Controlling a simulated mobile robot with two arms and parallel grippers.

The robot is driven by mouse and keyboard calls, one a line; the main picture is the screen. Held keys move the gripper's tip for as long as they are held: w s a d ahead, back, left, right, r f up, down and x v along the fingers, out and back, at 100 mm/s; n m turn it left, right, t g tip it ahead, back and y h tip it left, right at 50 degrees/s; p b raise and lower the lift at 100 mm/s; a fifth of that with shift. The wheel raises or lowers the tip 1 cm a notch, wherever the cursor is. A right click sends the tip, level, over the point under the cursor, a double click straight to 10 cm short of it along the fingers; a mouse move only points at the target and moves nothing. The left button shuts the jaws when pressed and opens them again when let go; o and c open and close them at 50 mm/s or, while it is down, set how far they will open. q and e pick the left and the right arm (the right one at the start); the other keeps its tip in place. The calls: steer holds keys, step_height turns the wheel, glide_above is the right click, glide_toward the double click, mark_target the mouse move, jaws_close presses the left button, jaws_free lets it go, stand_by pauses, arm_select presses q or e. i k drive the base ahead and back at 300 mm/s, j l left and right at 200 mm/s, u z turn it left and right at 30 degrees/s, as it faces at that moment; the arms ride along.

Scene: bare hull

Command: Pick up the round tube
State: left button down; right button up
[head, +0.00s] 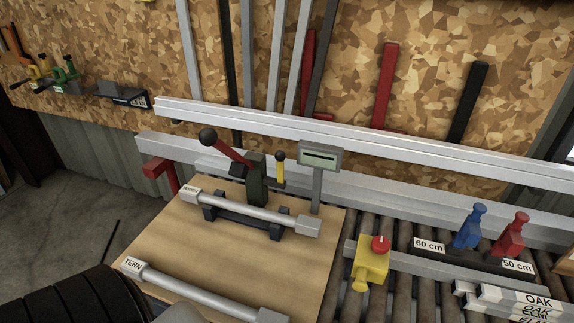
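Two light grey round tubes with square end blocks are on a wooden board (178,243). The front round tube (205,293) lies near the board's front edge. Its left end carries a label reading "TERN", and its right end runs close to the bottom of the picture. Neither of my grippers shows in the head view, and nothing is seen holding either tube.
A red lever with a dark ball (208,137) and a grey display post (318,170) stand just behind the rear tube. A yellow box with a red button (371,264) is right of the board, beside rollers (408,281). Blue (470,228) and red (511,236) handles stand farther right.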

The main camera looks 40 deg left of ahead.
mark_target(139, 270)
steer(key=u, duration=0.4)
steer(key=k+j+u, duration=0.1)
steer(key=u, duration=0.35)
steer(key=j+u, duration=0.15)
steer(key=u, duration=0.25)
steer(key=j+u, duration=0.15)
steer(key=u, duration=0.25)
steer(key=k, duration=0.05)
